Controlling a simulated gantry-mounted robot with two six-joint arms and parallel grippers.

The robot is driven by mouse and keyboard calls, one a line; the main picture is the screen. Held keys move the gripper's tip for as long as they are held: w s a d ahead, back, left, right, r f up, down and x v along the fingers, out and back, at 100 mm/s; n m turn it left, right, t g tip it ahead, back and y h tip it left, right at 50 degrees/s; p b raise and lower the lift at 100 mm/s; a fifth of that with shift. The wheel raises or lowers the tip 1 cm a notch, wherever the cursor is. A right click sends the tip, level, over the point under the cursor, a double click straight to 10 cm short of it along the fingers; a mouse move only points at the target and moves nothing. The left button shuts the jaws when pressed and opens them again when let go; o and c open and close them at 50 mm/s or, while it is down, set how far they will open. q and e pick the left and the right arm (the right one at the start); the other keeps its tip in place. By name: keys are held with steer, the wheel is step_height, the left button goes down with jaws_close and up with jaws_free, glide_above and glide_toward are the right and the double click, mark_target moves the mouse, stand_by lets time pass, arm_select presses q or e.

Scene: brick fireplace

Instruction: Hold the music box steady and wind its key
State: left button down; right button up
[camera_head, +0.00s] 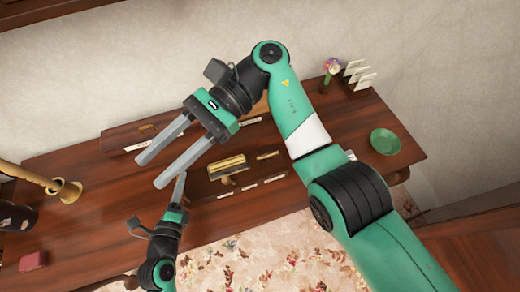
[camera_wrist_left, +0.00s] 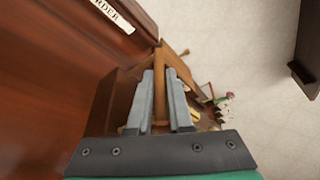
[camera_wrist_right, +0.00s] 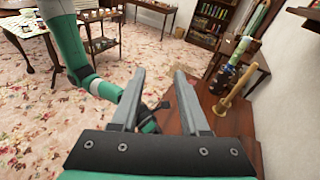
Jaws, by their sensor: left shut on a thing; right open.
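The music box (camera_head: 207,187) appears to be the dark wooden box on the desk in the head view, with a brass cylinder (camera_head: 228,164) and small brass parts inside. I cannot tell which brass part is the key. My left gripper (camera_head: 182,175) is at the box's left side. In the left wrist view its fingers (camera_wrist_left: 161,80) are shut on a thin wooden edge (camera_wrist_left: 161,98), seemingly the box. My right gripper (camera_head: 150,171) is open and empty, above and left of the box. Its arm and hand hide part of the box's back.
A wooden desk (camera_head: 90,222) carries everything. A brass candlestick-like piece (camera_head: 68,190) and a small red block (camera_head: 33,261) are at left. A green dish (camera_head: 385,141), a flower vase (camera_head: 327,83) and cards (camera_head: 357,78) are at right. The desk's front left is largely clear.

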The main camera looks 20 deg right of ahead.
steer(key=w+d+f+m+t+h, duration=0.2)
steer(key=w+d+f+t+h, duration=0.25)
steer(key=f, duration=0.45)
steer(key=m+t+h, duration=0.3)
steer(key=m+h, duration=0.1)
steer(key=h, duration=0.1)
glide_toward(268, 155)
steer(key=x, duration=0.8)
steer(key=shift+f, duration=0.2)
jaws_close()
